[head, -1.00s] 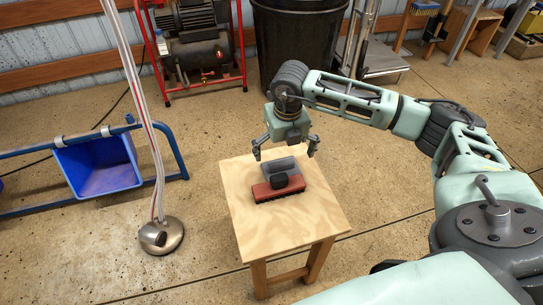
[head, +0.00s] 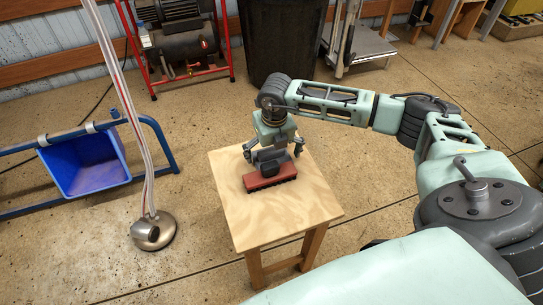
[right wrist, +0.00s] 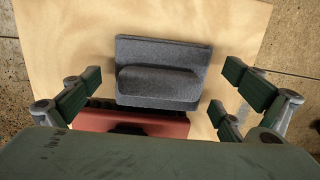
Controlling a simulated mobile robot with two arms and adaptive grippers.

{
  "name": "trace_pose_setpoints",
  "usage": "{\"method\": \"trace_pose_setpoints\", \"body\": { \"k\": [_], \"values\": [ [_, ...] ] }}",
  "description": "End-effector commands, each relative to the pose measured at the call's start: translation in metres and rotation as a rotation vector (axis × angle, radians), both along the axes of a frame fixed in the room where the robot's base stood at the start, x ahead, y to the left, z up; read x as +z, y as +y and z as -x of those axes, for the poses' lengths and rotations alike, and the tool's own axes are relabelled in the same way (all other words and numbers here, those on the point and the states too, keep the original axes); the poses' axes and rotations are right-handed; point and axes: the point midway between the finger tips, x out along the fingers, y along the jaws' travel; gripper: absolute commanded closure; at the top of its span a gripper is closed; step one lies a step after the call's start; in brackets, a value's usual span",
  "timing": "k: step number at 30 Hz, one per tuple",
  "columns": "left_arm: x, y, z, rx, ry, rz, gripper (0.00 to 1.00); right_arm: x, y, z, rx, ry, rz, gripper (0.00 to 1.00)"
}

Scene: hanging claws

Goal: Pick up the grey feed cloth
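The grey feed cloth (right wrist: 160,70) lies folded on the wooden table, with a raised fold along its top. In the head view the cloth (head: 266,157) is partly hidden by my right gripper (head: 272,151). My right gripper is open and points down above the cloth. In the right wrist view its fingers stand to the left and right of the cloth, with a gap on both sides. My left gripper is not in view.
A red brush (head: 270,180) with dark bristles lies close beside the cloth on the small wooden table (head: 285,212). The table's front part is bare. A metal stand (head: 153,232) with hanging tubes and a blue bin (head: 85,165) are to the left.

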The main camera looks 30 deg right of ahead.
Motion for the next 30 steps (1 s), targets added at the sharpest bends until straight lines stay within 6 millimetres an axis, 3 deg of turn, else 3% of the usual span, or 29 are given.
{"method": "trace_pose_setpoints", "body": {
  "k": [12,20,23,30],
  "values": [
    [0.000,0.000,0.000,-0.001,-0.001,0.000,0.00,0.001,0.000,0.000,0.000,0.000,0.000,0.40],
    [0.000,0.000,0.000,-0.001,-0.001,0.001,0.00,0.003,0.000,0.000,0.000,-0.001,-0.001,0.41],
    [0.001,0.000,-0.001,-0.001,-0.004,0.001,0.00,0.013,0.000,-0.001,0.000,-0.003,0.000,0.41],
    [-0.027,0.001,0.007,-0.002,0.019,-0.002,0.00,0.061,0.000,-0.001,0.000,-0.005,-0.001,0.41]
  ]
}}
